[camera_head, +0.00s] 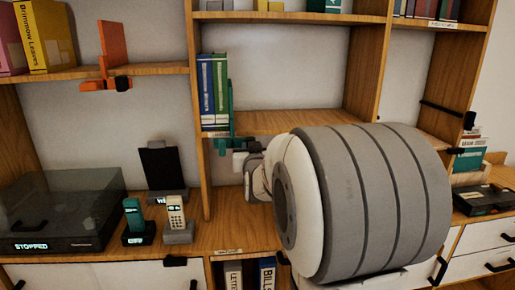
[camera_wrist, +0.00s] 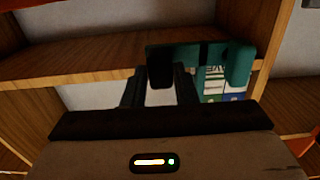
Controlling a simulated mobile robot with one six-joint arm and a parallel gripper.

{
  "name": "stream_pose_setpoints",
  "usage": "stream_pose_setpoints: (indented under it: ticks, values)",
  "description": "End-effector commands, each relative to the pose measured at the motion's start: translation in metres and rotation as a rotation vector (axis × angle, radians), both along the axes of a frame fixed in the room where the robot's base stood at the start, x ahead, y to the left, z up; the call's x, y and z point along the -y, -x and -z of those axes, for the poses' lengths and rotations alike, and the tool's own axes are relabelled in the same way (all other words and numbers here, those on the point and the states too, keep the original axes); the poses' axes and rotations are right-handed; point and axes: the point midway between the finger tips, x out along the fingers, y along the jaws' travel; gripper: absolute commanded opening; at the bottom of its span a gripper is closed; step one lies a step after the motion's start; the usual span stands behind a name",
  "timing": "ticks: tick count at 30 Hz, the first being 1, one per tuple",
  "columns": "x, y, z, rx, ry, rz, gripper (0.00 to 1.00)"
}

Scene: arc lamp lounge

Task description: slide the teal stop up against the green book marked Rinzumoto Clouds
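The green book (camera_head: 220,88) stands upright on the middle shelf, right of two blue books (camera_head: 205,90). The teal stop (camera_head: 231,112) is at the shelf's front edge, close to the green book's right side. I cannot tell whether they touch. In the wrist view the teal stop (camera_wrist: 196,52) spans in front of the green book (camera_wrist: 214,76) and hides part of it. My gripper (camera_head: 243,148) is at the stop, just below the shelf edge. In the wrist view its fingers (camera_wrist: 159,80) close around the stop's dark knob.
The shelf (camera_head: 285,121) is bare to the right of the stop. My arm covers much of the right. An orange stop (camera_head: 105,84) sits on the left shelf beside a yellow book (camera_head: 46,35). Phones (camera_head: 176,216) and a turntable (camera_head: 65,215) stand on the counter below.

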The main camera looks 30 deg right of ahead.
Motion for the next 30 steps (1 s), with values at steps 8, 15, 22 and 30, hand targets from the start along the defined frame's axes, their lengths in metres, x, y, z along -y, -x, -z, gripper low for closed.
stream_pose_setpoints:
  ticks: [8, 15, 22, 30]
  values:
    - [0.003, 0.001, 0.0, 0.002, 0.001, 0.005, 0.45]
    - [0.003, 0.003, -0.001, 0.003, 0.001, 0.006, 0.45]
    - [-0.006, 0.03, -0.001, 0.004, 0.001, 0.007, 0.45]
    - [-0.02, 0.066, -0.001, 0.002, 0.001, 0.006, 0.45]
